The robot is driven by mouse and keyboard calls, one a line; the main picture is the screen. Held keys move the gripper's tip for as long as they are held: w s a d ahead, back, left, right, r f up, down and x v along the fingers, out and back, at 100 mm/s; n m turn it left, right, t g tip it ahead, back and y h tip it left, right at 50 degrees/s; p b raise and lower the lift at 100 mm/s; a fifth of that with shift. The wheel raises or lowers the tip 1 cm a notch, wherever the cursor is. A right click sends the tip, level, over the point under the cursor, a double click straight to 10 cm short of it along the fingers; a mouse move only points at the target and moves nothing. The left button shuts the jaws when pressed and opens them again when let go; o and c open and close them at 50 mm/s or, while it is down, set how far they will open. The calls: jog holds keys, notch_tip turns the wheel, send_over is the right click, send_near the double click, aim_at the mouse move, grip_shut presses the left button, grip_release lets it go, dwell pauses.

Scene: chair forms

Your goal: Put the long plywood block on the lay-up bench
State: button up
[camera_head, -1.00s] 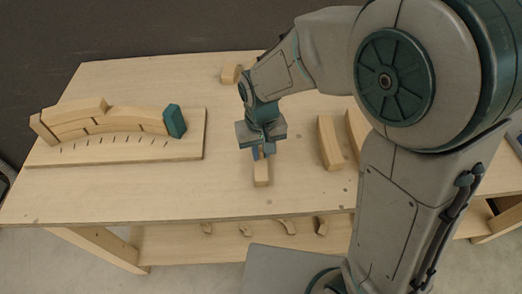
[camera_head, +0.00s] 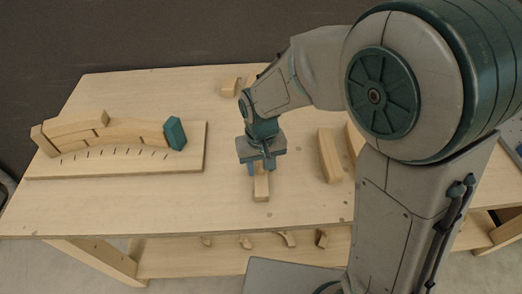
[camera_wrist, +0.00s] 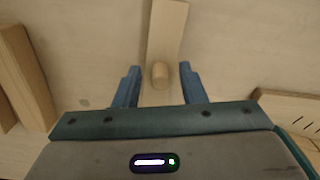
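The long plywood block (camera_head: 262,188) lies on the pale wooden bench (camera_head: 225,205), near its front edge. In the wrist view, the block (camera_wrist: 166,30) runs away from me and has a short rounded peg (camera_wrist: 160,74) on top at its near end. My gripper (camera_head: 261,168) is just above the block's rear end. Its fingers (camera_wrist: 160,72) are spread, one on each side of the peg with a gap, and hold nothing.
A board (camera_head: 120,168) with tick marks at left carries curved wooden pieces and a teal end block (camera_head: 175,133). Another long wooden block (camera_head: 329,155) lies to the right of my gripper. Small blocks (camera_head: 230,86) sit behind. Several pieces rest on the lower shelf (camera_head: 220,258).

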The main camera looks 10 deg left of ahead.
aim_at(261, 166)
notch_tip(261, 166, up, 12)
jog(key=s+d+m+t, duration=0.1)
jog(key=s+d, duration=0.3)
jog(key=d, duration=0.7)
jog(key=s+d+m+t, duration=0.2)
jog(key=s+d+m, duration=0.1)
jog(key=d, duration=0.8)
jog(key=shift+s+d+m, duration=0.3)
jog(key=shift+s+m, duration=0.1)
jog(key=shift+m, duration=0.1)
